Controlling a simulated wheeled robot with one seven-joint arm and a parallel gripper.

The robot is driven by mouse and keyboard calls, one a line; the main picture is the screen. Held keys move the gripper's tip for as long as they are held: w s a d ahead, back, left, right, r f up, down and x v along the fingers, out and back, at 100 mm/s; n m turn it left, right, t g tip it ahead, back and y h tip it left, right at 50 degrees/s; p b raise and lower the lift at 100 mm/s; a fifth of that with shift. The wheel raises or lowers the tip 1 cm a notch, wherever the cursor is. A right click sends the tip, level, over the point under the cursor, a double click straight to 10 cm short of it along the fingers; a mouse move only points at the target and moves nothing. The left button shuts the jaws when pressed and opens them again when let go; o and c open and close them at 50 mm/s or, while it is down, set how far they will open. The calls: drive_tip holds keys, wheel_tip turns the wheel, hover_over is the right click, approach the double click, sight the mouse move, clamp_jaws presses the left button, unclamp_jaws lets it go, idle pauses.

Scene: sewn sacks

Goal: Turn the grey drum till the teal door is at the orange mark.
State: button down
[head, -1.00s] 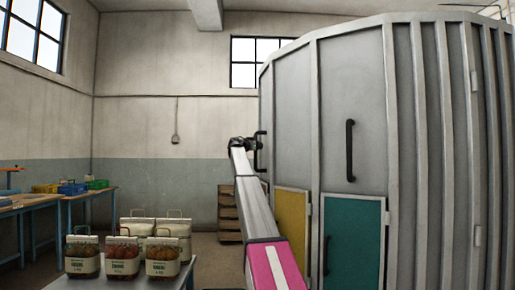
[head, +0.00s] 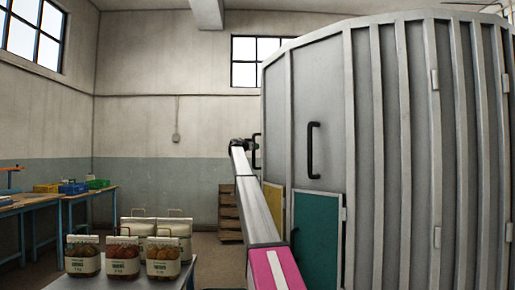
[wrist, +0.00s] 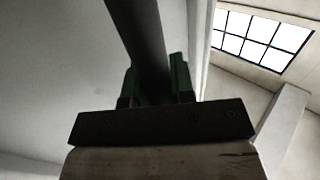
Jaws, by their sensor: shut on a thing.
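The big grey drum (head: 380,130) fills the right side of the head view. Its teal door (head: 316,235) is low on the wall facing me, with a yellow door (head: 273,203) further left. A black upright handle (head: 311,150) is above the teal door. My gripper (head: 244,147) is at another black handle (head: 255,151) on the drum's left edge. In the wrist view my gripper's fingers (wrist: 157,82) are closed around that dark handle bar (wrist: 145,40). I see no orange mark in either view.
A table (head: 185,272) at the lower left holds several jars and bags (head: 122,258). Benches with blue, green and yellow bins (head: 73,188) stand along the left wall. Stacked wooden crates (head: 229,212) stand behind my arm. Floor shows between table and drum.

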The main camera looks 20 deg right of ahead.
drive_tip(key=shift+s+a+f+g, duration=0.1)
drive_tip(key=shift+s+a+g, duration=0.1)
drive_tip(key=shift+s, duration=0.4)
drive_tip(key=shift+s+a+f+g, duration=0.1)
drive_tip(key=shift+s+a, duration=0.1)
drive_tip(key=shift+s, duration=0.4)
drive_tip(key=c, duration=1.2)
unclamp_jaws()
drive_tip(key=shift+s+r, duration=0.2)
drive_tip(key=shift+s, duration=0.1)
drive_tip(key=shift+o, duration=1.1)
drive_tip(key=shift+s+d+r, duration=0.1)
drive_tip(key=shift+s+r, duration=0.05)
drive_tip(key=shift+s, duration=0.25)
drive_tip(key=shift+w+d, duration=0.1)
drive_tip(key=shift+d, duration=0.2)
drive_tip(key=shift+w+a, duration=0.1)
drive_tip(key=shift+w, duration=0.05)
drive_tip(key=v, duration=1.1)
